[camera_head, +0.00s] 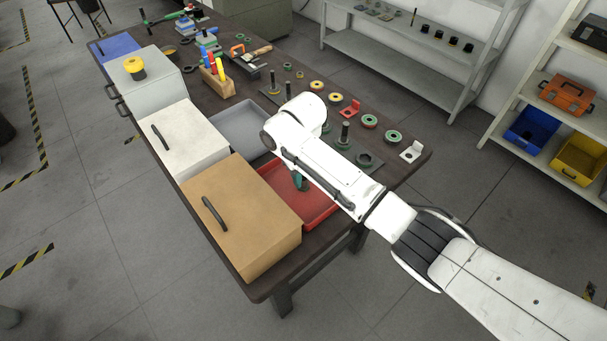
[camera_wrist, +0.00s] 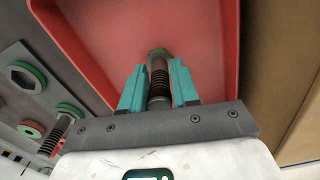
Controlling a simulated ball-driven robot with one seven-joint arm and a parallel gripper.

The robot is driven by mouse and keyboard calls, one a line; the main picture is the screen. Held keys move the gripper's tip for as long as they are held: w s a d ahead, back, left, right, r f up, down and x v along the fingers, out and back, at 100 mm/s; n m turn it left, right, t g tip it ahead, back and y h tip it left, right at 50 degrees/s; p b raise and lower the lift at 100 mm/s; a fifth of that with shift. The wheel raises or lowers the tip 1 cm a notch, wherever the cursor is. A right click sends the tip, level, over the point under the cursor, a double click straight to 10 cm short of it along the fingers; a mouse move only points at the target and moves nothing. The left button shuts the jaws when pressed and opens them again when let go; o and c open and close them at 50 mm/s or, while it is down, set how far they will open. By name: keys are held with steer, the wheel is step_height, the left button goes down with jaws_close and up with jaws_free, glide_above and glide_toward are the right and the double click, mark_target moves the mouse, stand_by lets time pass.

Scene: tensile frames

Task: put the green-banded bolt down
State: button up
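The green-banded bolt (camera_wrist: 159,75) is between the teal fingers of my gripper (camera_wrist: 159,85) in the wrist view. Its dark threaded shaft points toward the wrist, and its head with the green band is at the far end, over the red tray. The fingers appear to press on the shaft from both sides. Whether the head touches the tray floor is not clear. In the head view my gripper (camera_head: 300,182) points down over the red tray (camera_head: 322,215), and my arm hides the bolt.
A tan box (camera_head: 245,215) and white box (camera_head: 180,140) flank the trays on the left. A grey tray (camera_head: 240,128) lies behind the red one. Another bolt (camera_head: 344,135), a large nut (camera_head: 366,160), rings (camera_head: 394,137) and a white bracket (camera_head: 411,151) stand to the right.

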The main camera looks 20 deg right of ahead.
steer(key=shift+o, duration=1.3)
steer(key=shift+r, duration=0.1)
step_height(320, 180, up, 12)
steer(key=shift+r, duration=0.1)
